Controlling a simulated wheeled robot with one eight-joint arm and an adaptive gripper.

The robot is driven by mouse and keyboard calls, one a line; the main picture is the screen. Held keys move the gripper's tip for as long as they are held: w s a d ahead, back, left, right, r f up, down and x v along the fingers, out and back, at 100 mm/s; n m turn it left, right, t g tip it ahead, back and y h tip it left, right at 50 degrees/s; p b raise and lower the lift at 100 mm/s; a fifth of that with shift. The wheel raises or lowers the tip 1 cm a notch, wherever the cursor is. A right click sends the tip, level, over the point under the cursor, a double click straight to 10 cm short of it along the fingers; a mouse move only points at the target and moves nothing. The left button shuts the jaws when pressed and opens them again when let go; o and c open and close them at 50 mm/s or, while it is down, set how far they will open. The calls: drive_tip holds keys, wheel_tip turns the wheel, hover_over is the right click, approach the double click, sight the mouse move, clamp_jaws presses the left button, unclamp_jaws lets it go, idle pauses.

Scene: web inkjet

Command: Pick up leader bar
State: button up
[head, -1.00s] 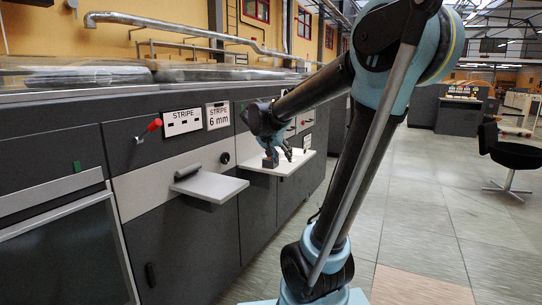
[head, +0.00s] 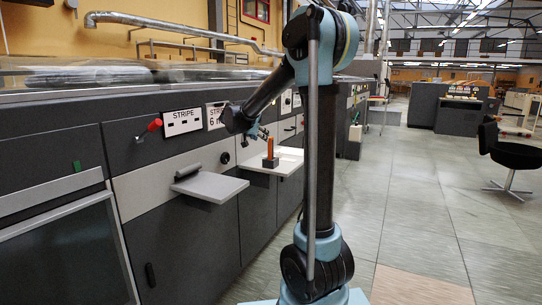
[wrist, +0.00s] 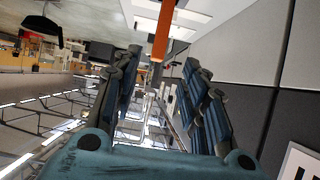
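The leader bar appears to be the orange upright bar (head: 270,147) standing in a dark block (head: 270,162) on the farther white shelf (head: 289,167). In the wrist view the orange bar (wrist: 163,30) shows at the top, beyond and between my fingertips. My gripper (head: 262,133) is up beside the bar, just left of its top in the head view. In the wrist view my gripper (wrist: 160,75) has its two fingers spread wide apart, with nothing between them. I cannot tell the exact distance to the bar.
A nearer white shelf (head: 215,188) with a dark handle-like piece (head: 188,171) juts from the dark machine front (head: 190,235). A red-tipped lever (head: 154,125) sticks out at left. A black chair (head: 512,155) stands far right.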

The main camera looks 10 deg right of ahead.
sight(271, 141)
drive_tip(key=shift+r+x, duration=0.1)
drive_tip(key=shift+x, duration=2.85)
drive_tip(key=shift+r+x, duration=0.15)
drive_tip(key=shift+x, duration=2.8)
drive_tip(key=shift+d, duration=0.1)
clamp_jaws()
